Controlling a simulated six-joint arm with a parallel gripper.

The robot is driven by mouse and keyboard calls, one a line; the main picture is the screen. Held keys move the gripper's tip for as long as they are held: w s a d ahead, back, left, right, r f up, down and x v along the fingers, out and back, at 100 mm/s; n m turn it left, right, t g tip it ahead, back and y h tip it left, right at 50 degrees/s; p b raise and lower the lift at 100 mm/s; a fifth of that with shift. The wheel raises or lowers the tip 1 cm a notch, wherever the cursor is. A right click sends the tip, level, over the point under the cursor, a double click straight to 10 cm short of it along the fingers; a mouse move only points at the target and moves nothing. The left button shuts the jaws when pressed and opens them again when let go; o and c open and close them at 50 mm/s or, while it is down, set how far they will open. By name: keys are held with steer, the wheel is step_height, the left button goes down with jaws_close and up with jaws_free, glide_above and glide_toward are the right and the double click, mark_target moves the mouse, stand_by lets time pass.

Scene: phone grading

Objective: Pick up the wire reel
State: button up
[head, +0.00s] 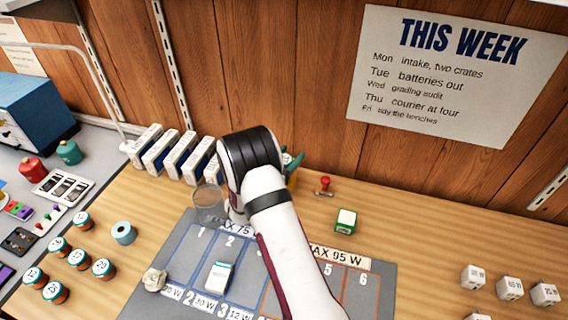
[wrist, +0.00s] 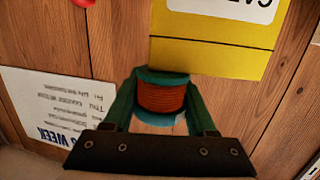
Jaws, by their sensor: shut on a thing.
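The wire reel (wrist: 162,97) shows in the wrist view, with copper-orange wire wound between teal flanges. My gripper (wrist: 161,84) has its two green fingers closed on the reel's sides. The wooden wall fills the view behind it. In the head view my own arm hides the reel and most of the gripper; only a bit of green finger shows beside the wrist. I cannot tell how high the reel is above the bench.
A clear cup (head: 209,204) and a row of upright boxes (head: 171,153) stand left of the arm. A red-handled stamp (head: 325,186) stands right.

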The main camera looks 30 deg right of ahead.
steer(key=shift+r, duration=0.1)
jaws_close()
steer(key=shift+r, duration=0.35)
steer(key=r, duration=0.2)
steer(key=s+r, duration=0.1)
steer(key=r, duration=0.1)
steer(key=shift+d, duration=0.4)
steer(key=s+d+r, duration=0.5)
steer(key=s+d, duration=0.1)
steer(key=s, duration=0.1)
steer(key=shift+w+a+f, duration=1.15)
steer(key=shift+w+f, duration=0.45)
steer(key=shift+w, duration=0.4)
steer(key=shift+w+a+f, duration=1.1)
steer(key=shift+w+f, duration=0.55)
steer(key=shift+w, duration=0.4)
steer(key=shift+w+a+f, duration=1.15)
steer(key=shift+w+f, duration=0.45)
steer(key=shift+w, duration=0.4)
